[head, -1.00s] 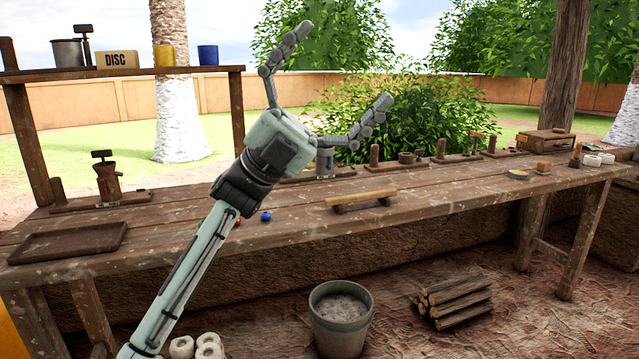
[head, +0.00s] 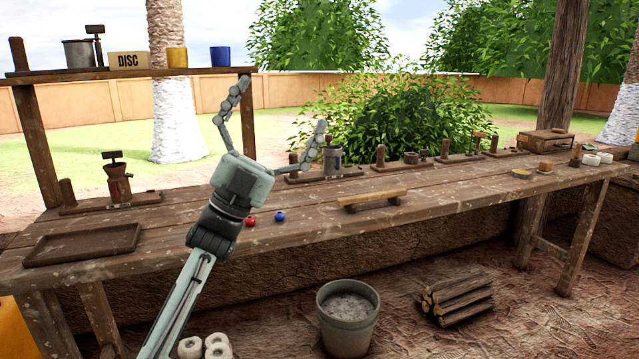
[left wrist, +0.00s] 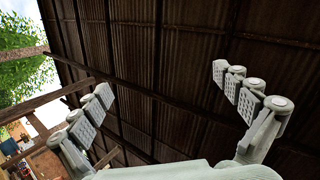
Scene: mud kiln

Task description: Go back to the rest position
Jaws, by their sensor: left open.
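My left gripper (head: 275,118) is raised in front of the workbench in the head view, its fingers spread wide and pointing up. It is open and empty. In the left wrist view its two fingers (left wrist: 172,105) stand apart with nothing between them, against a dark corrugated roof. My right gripper is in neither view.
The long wooden workbench (head: 440,205) holds a tray (head: 82,244), a red ball (head: 250,221), a blue ball (head: 280,216) and a wooden bar (head: 372,199). A shelf (head: 215,71) stands at the left. A bucket (head: 347,325) and firewood (head: 457,298) are on the ground.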

